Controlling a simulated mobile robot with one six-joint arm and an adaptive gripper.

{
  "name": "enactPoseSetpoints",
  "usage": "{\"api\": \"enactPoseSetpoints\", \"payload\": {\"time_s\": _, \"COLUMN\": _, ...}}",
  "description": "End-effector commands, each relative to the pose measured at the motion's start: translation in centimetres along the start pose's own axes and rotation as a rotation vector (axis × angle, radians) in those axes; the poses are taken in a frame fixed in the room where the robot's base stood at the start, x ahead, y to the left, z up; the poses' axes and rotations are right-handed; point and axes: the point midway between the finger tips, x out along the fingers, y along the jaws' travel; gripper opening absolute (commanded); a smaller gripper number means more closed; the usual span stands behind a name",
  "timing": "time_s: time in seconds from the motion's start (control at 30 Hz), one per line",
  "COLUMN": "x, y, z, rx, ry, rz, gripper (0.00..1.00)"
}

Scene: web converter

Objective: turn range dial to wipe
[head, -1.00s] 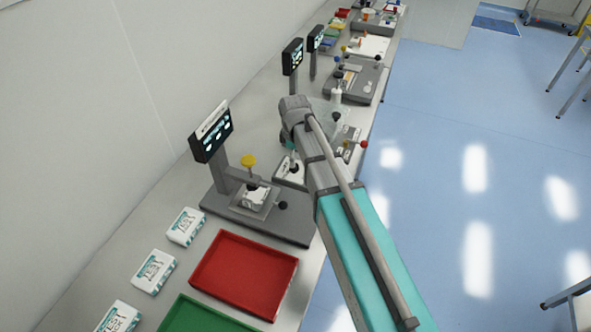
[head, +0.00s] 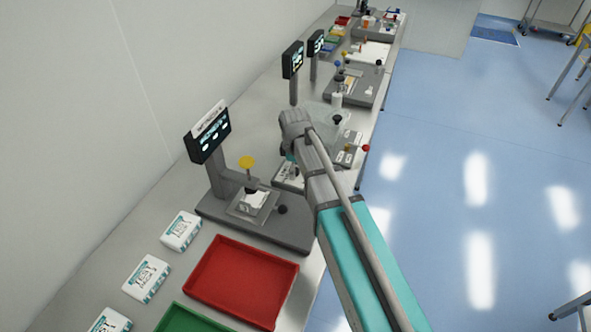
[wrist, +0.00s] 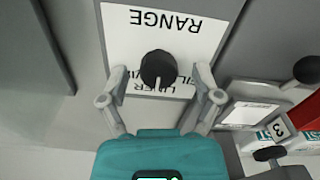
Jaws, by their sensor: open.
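The range dial is a round black knob (wrist: 158,68) on a white label plate (wrist: 208,32) in the wrist view. The plate reads RANGE upside down, with smaller words partly hidden behind the knob and fingers. My gripper (wrist: 160,74) is open, with one finger on each side of the knob and visible gaps between. In the head view my arm reaches over the bench and hides the dial and most of my gripper.
A press-like station with a yellow knob (head: 247,162) and a screen (head: 207,132) stands left of my arm. A red tray (head: 205,291) and white packs (head: 181,231) lie nearer. Black ball knobs (wrist: 306,69) sit right of the dial. Open floor lies right of the bench.

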Motion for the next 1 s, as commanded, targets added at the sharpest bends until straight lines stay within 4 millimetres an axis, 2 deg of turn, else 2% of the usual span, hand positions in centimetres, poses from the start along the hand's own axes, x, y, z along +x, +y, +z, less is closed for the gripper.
{"api": "enactPoseSetpoints", "payload": {"time_s": 0.07, "x": -0.01, "y": 0.00, "z": 0.00, "rx": 0.000, "ry": 0.000, "rz": 0.000, "gripper": 0.82}}
{"api": "enactPoseSetpoints", "payload": {"time_s": 0.1, "x": -0.01, "y": 0.00, "z": 0.00, "rx": 0.000, "ry": 0.000, "rz": 0.000, "gripper": 0.78}}
{"api": "enactPoseSetpoints", "payload": {"time_s": 0.5, "x": 0.00, "y": -0.04, "z": 0.00, "rx": 0.000, "ry": 0.000, "rz": -0.001, "gripper": 0.04}}
{"api": "enactPoseSetpoints", "payload": {"time_s": 0.53, "x": 0.00, "y": -0.05, "z": 0.00, "rx": 0.000, "ry": 0.000, "rz": -0.001, "gripper": 0.00}}
{"api": "enactPoseSetpoints", "payload": {"time_s": 0.57, "x": 0.00, "y": -0.06, "z": 0.40, "rx": 0.000, "ry": 0.000, "rz": -0.001, "gripper": 0.00}}
{"api": "enactPoseSetpoints", "payload": {"time_s": 1.0, "x": 0.00, "y": -0.22, "z": -0.22, "rx": 0.078, "ry": 0.000, "rz": -0.003, "gripper": 0.00}}
